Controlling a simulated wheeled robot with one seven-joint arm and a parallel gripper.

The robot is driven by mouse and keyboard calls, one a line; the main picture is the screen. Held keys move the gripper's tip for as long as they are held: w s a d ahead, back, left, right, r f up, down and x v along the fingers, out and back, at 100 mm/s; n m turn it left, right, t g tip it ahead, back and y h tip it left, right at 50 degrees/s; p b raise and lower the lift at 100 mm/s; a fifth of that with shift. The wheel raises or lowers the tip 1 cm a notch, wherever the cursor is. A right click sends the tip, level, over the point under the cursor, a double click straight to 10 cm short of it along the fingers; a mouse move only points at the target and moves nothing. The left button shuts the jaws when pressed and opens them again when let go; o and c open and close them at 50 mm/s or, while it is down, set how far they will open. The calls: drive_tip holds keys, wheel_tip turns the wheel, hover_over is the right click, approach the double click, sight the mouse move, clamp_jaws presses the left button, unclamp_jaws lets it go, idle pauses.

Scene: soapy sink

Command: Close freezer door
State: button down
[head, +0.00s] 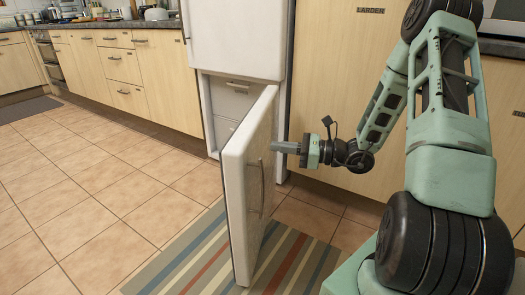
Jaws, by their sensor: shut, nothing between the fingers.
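The white freezer door (242,197) stands wide open, swung out from the freezer toward me, with its outer face and upright handle (261,188) on the right side. The freezer body (214,98) is behind it, with white drawers (228,99) showing inside, partly hidden by the door. My gripper (274,147) is at the upper part of the door, on its outer side, above the handle. Its fingers point left and are shut and empty. Their tips meet the door's edge in the picture; I cannot tell whether they touch it.
A striped rug (185,262) lies under and around the door. Clear tiled floor (95,180) is to the left. Wooden larder cupboards (335,75) stand to the right of the freezer. Drawers and a cluttered worktop (120,24) run along the back left.

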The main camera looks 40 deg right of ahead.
sight(252, 144)
drive_tip(key=b+x, duration=0.1)
drive_tip(key=x, duration=0.3)
drive_tip(key=shift+f, duration=0.1)
drive_tip(key=shift+w+a, duration=0.3)
drive_tip(key=shift+w, duration=0.1)
drive_tip(key=shift+a, duration=0.1)
